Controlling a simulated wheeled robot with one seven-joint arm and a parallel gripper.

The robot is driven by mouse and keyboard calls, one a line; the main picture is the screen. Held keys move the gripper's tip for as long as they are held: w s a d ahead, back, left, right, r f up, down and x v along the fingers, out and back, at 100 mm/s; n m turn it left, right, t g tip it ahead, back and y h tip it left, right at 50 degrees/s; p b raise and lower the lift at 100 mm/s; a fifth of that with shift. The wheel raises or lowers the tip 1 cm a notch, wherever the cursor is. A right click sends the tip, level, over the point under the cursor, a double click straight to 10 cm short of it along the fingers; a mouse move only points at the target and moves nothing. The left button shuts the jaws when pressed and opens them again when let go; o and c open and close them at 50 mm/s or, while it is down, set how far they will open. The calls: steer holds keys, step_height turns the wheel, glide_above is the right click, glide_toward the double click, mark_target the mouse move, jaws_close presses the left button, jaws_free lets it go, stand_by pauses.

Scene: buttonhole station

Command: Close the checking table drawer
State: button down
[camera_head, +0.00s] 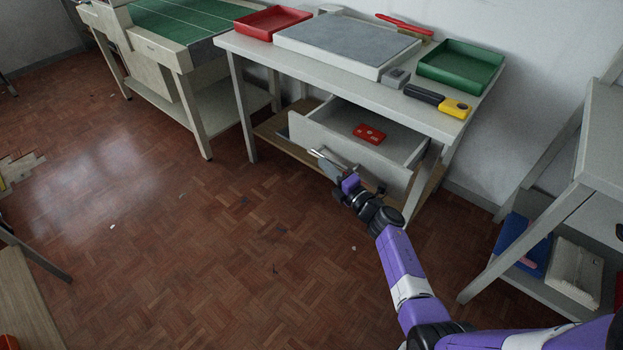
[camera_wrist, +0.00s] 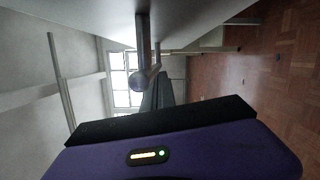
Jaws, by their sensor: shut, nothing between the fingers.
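The checking table (camera_head: 340,83) stands against the wall, with its drawer (camera_head: 345,142) pulled open towards me. A small red item (camera_head: 369,134) lies inside the open drawer. My gripper (camera_head: 343,183) is shut and empty, low in front of the drawer's front panel. A pale metal bar (camera_head: 325,159) shows between the panel and my gripper; I cannot tell whether they touch. The wrist view is sideways and dim, with a grey bar (camera_wrist: 142,40) ahead of the dark and purple gripper body.
On the tabletop are a red tray (camera_head: 272,23), a grey slab (camera_head: 345,43), a green tray (camera_head: 461,66) and a yellow-ended tool (camera_head: 454,108). A green-topped table (camera_head: 170,20) stands left, and a shelved bench (camera_head: 590,150) right. The parquet floor left of my arm is mostly clear.

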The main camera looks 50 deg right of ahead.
mark_target(362, 140)
steer(key=d+b, duration=0.3)
steer(key=d, duration=0.3)
steer(key=d+b, duration=0.2)
steer(key=d, duration=0.4)
steer(key=d+b, duration=0.3)
steer(key=d, duration=0.3)
steer(key=shift+w+f+b, duration=0.2)
steer(key=shift+w+b, duration=0.05)
steer(key=shift+b, duration=0.1)
steer(key=shift+d+b, duration=0.35)
steer(key=shift+d, duration=0.3)
steer(key=shift+d+r, duration=0.25)
steer(key=shift+d, duration=0.1)
